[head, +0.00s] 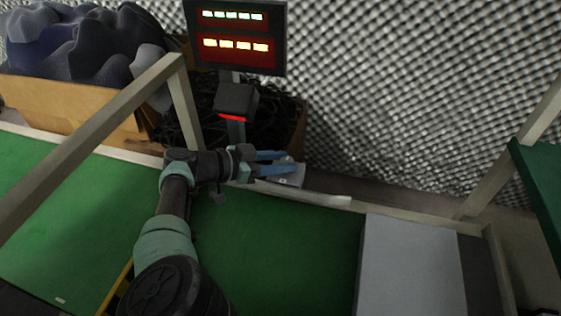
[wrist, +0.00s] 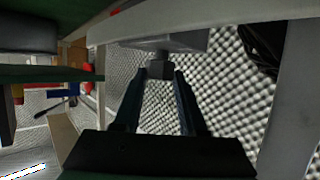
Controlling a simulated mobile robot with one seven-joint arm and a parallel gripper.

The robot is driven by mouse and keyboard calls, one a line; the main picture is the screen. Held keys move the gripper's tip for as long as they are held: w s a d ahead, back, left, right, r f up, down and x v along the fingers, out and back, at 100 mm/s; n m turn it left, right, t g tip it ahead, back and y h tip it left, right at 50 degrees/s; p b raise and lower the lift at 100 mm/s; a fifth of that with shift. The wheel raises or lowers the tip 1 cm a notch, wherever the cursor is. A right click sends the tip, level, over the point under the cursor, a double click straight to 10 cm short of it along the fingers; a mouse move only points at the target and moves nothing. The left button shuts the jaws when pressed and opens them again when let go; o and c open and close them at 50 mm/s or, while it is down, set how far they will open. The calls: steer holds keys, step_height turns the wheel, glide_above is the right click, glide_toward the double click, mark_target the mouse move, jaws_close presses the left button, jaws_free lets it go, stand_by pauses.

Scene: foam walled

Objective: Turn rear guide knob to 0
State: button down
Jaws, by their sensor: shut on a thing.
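The rear guide knob (wrist: 160,70) is a small dark grey block on a short stem in the wrist view. The stem comes out of a grey housing (wrist: 185,41) fixed by a pale rail. My gripper (wrist: 161,73) has its two dark fingers on either side of the knob, shut on it. In the head view my gripper (head: 286,161) reaches right with blue fingers over the belt's far edge, at a small grey box (head: 290,179). The knob is hidden there by the fingers. I cannot read any scale or pointer on the knob.
A green belt (head: 290,240) runs beneath my arm, with a grey plate (head: 410,260) at right. A lit display (head: 237,38) and a sensor head with a red light (head: 234,103) stand behind. A pale frame post (head: 186,105) rises left of my gripper.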

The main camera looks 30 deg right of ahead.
steer(key=shift+d+r, duration=0.1)
steer(key=shift+c, duration=2.3)
jaws_free()
steer(key=s+p+v, duration=0.1)
steer(key=p+v, duration=0.2)
steer(key=v, duration=1)
steer(key=shift+w, duration=0.45)
steer(key=shift+s, duration=0.1)
